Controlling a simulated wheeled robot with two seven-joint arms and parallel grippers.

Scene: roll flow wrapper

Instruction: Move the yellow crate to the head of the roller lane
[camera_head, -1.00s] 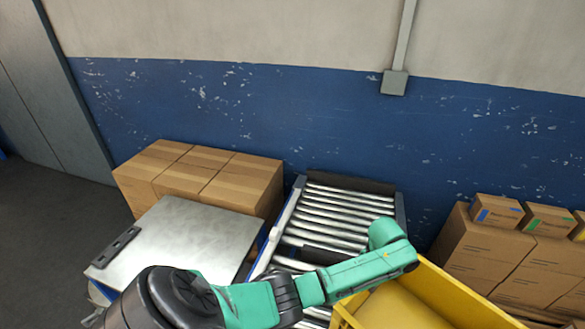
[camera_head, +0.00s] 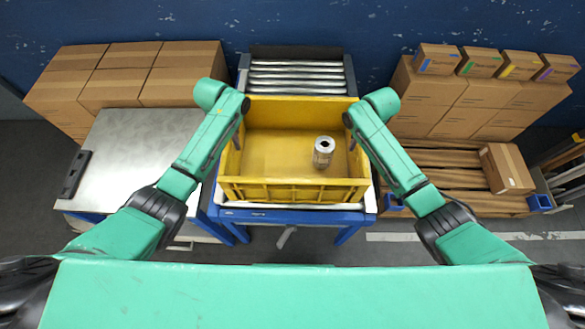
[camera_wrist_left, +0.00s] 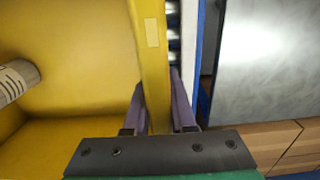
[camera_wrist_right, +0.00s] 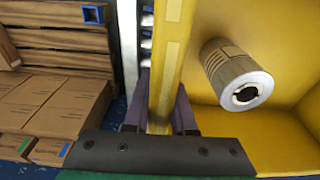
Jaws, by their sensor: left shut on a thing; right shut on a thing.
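The yellow crate (camera_head: 295,190) is at the centre of the head view, over the near part of the roller lane (camera_head: 296,76). The crate looks level; I cannot tell whether it rests on the rollers. A silver cylinder (camera_head: 323,152) with a dark hole in its end is inside, right of the middle. My left gripper (camera_head: 238,140) is shut on the crate's left wall, which shows between its fingers (camera_wrist_left: 160,105) in the left wrist view. My right gripper (camera_head: 350,138) is shut on the right wall, seen between its fingers (camera_wrist_right: 160,108) in the right wrist view.
A metal-topped table (camera_head: 135,160) stands left of the lane, with cardboard boxes (camera_head: 130,85) behind it. At right, stacked boxes (camera_head: 450,105) and a lone box (camera_head: 507,169) are on a wooden pallet (camera_head: 440,180). The blue wall is behind the lane.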

